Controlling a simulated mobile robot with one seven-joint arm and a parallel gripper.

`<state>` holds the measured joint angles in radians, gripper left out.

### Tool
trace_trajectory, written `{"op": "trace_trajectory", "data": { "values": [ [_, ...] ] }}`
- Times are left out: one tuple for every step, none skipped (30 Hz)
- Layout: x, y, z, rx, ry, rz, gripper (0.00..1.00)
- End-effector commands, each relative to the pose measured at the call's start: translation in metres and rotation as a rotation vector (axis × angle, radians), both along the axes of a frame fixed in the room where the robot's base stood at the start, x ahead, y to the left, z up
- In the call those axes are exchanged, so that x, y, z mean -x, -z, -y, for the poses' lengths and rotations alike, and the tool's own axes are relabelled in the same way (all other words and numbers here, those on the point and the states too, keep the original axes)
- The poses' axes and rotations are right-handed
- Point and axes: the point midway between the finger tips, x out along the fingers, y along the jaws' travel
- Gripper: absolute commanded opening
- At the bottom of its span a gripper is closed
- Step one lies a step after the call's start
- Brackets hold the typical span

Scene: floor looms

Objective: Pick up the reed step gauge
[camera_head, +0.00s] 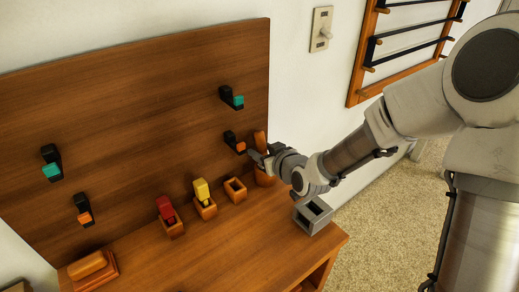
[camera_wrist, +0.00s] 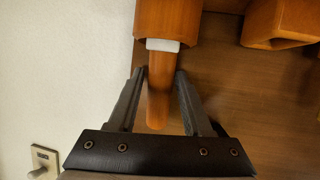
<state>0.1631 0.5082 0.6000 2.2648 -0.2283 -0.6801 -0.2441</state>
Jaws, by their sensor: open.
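An orange-brown wooden handle (camera_head: 260,138) stands upright at the right end of the bench; it may be the reed step gauge, but I cannot tell for certain. In the wrist view the handle (camera_wrist: 159,100) has a pale band where it meets a wider wooden body (camera_wrist: 168,18). My gripper (camera_head: 257,157) is at this handle. In the wrist view my gripper (camera_wrist: 159,74) is open, with one finger on each side of the handle and small gaps showing. The lower part of the wooden piece is partly hidden by my gripper in the head view.
Wooden holders carry a red piece (camera_head: 166,210) and a yellow piece (camera_head: 202,191); another holder (camera_head: 235,189) looks empty. A grey open box (camera_head: 313,214) sits at the bench's right edge. Black pegs with teal and orange parts project from the back panel (camera_head: 150,110).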

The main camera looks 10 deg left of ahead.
Motion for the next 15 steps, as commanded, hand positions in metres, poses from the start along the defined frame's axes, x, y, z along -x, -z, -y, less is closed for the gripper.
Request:
{"op": "trace_trajectory", "data": {
  "values": [
    [0.0005, 0.0007, 0.0003, 0.0, 0.0, 0.0, 0.5],
    [0.0006, 0.0008, 0.0004, 0.0, 0.0, 0.0, 0.5],
    [0.0008, 0.0008, 0.0004, 0.0, 0.0, 0.0, 0.5],
    [0.0008, 0.0008, 0.0004, 0.0, 0.0, 0.0, 0.5],
    [0.0008, 0.0008, 0.0004, 0.0, 0.0, 0.0, 0.5],
    [0.0008, 0.0007, 0.0004, 0.0, 0.0, 0.0, 0.5],
    [0.0008, 0.0007, 0.0003, 0.0, 0.0, 0.0, 0.5],
    [0.0008, 0.0007, 0.0003, 0.0, 0.0, 0.0, 0.5],
    [0.0007, 0.0008, 0.0003, 0.0, 0.0, 0.0, 0.46],
    [0.0007, 0.0008, 0.0003, 0.0, 0.0, 0.0, 0.41],
    [0.0007, 0.0008, 0.0003, 0.0, 0.0, 0.0, 0.35],
    [0.0007, 0.0008, 0.0003, 0.0, 0.0, 0.0, 0.28],
    [0.0007, 0.0008, 0.0003, 0.0, 0.0, 0.0, 0.23],
    [0.0007, 0.0008, 0.0003, 0.0, 0.0, 0.0, 0.17],
    [0.0007, 0.0007, 0.0002, 0.0, 0.0, 0.0, 0.1]
  ]
}}
